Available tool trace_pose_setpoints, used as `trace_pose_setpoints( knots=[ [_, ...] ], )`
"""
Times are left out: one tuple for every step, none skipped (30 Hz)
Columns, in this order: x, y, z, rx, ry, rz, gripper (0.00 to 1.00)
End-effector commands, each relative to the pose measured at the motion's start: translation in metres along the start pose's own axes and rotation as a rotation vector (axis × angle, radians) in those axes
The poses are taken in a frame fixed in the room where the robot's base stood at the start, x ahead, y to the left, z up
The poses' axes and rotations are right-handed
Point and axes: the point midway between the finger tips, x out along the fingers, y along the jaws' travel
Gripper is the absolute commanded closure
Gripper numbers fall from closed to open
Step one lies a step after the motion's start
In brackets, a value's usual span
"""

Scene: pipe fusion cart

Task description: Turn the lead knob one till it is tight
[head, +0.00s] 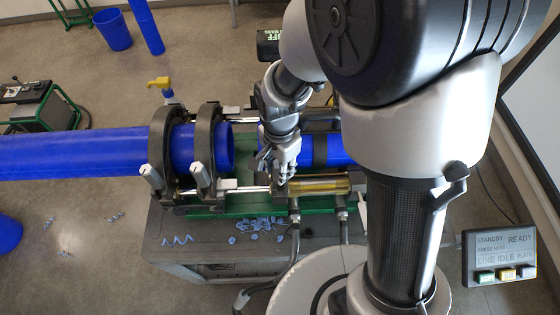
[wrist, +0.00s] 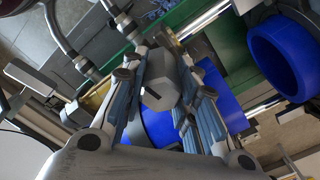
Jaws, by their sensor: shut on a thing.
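My gripper (head: 283,172) reaches down at the right-hand clamps of the pipe fusion cart (head: 190,235). In the wrist view my gripper (wrist: 164,86) has its two blue-padded fingers on either side of a grey faceted knob (wrist: 158,92), shut on it. In the head view this knob is mostly hidden by my gripper. Two similar grey knobs, one (head: 151,177) and another (head: 201,180), stand on the left clamps. No label shows which is lead knob one.
A long blue pipe (head: 75,150) runs left through two dark clamp rings, with a gap before the right pipe (head: 335,150). Blue shavings (head: 262,224) lie on the cart's front. A status panel (head: 498,256) stands at the right. A blue bin (head: 113,30) is behind.

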Motion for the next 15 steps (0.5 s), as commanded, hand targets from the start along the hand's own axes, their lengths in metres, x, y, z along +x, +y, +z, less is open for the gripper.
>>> trace_pose_setpoints(
  knots=[
    [0.0003, 0.0002, 0.0000, 0.052, 0.000, 0.000, 0.97],
    [0.0003, 0.0002, 0.0001, 0.081, 0.000, 0.000, 0.97],
    [0.0003, 0.0002, 0.0001, 0.113, 0.000, 0.000, 0.97],
    [0.0002, 0.0002, 0.0001, 0.130, 0.000, 0.001, 0.97],
    [0.0002, 0.0003, 0.0001, 0.142, 0.000, 0.001, 0.97],
    [0.0002, 0.0003, 0.0001, 0.150, 0.000, 0.001, 0.97],
    [0.0001, 0.0003, 0.0001, 0.151, 0.000, 0.001, 0.97],
    [0.0001, 0.0003, 0.0001, 0.150, 0.000, 0.001, 0.97],
    [0.0001, 0.0003, 0.0001, 0.150, 0.000, 0.001, 0.97],
    [0.0001, 0.0003, 0.0001, 0.149, 0.000, 0.001, 0.97],
    [0.0001, 0.0003, 0.0001, 0.149, 0.000, 0.001, 0.97],
    [0.0001, 0.0003, 0.0001, 0.153, 0.000, 0.001, 0.97],
    [0.0001, 0.0003, 0.0001, 0.163, 0.000, 0.001, 0.97],
    [0.0002, 0.0003, 0.0001, 0.184, 0.000, 0.000, 0.97],
    [0.0003, 0.0003, 0.0001, 0.223, 0.000, 0.000, 0.97]
  ],
)
